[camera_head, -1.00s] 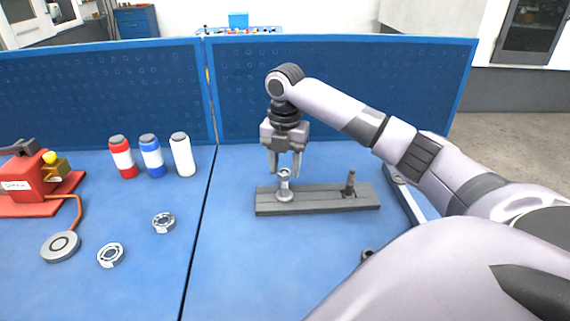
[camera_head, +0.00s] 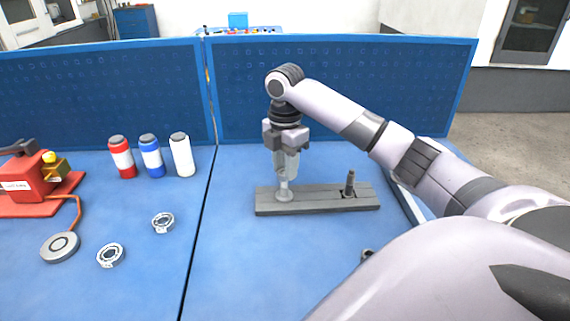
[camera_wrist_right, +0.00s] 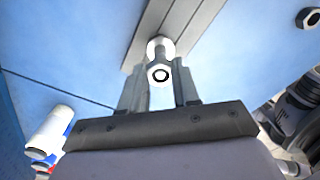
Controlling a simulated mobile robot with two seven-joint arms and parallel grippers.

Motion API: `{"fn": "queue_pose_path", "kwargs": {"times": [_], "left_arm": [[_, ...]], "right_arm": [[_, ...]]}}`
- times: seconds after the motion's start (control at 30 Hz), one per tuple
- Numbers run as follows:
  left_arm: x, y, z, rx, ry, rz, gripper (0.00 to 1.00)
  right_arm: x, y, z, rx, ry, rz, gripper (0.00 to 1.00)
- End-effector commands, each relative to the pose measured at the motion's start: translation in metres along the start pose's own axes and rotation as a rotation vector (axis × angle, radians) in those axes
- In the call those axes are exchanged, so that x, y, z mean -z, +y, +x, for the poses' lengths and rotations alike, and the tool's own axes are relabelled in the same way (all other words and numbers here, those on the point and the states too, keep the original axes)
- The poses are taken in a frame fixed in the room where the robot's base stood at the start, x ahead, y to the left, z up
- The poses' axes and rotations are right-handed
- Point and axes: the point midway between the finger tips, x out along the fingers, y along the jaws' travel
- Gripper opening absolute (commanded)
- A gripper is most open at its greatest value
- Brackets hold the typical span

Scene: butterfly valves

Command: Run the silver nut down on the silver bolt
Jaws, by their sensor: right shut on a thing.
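The silver bolt (camera_head: 283,191) stands upright near the left end of a grey bar (camera_head: 317,204) on the blue table. My right gripper (camera_head: 286,176) points down over the bolt and is shut on the silver nut at its upper end. In the right wrist view, the silver nut (camera_wrist_right: 151,75) shows as a bright ring with a dark centre between the fingers. The pale flange (camera_wrist_right: 154,47) shows beyond it against the bar. In the head view the fingers hide the nut, so how far it sits on the thread cannot be told. My left gripper is not in view.
A dark bolt (camera_head: 350,184) stands on the bar's right part. A dark nut (camera_head: 367,254) lies nearer, partly behind my arm. Two silver rings (camera_head: 111,255) (camera_head: 163,222), several bottles (camera_head: 151,157) and a red device (camera_head: 38,182) stand left. A blue panel (camera_head: 345,90) closes off the back.

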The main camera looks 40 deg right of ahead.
Motion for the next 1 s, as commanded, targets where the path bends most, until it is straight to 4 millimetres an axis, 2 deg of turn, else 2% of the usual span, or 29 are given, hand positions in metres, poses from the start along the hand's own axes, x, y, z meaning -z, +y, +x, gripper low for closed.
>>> {"fn": "queue_pose_path", "kwargs": {"times": [1.0], "left_arm": [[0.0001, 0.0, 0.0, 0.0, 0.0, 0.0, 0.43]], "right_arm": [[0.004, -0.0029, 0.0003, 0.003, 0.004, 1.182, 0.0]]}}
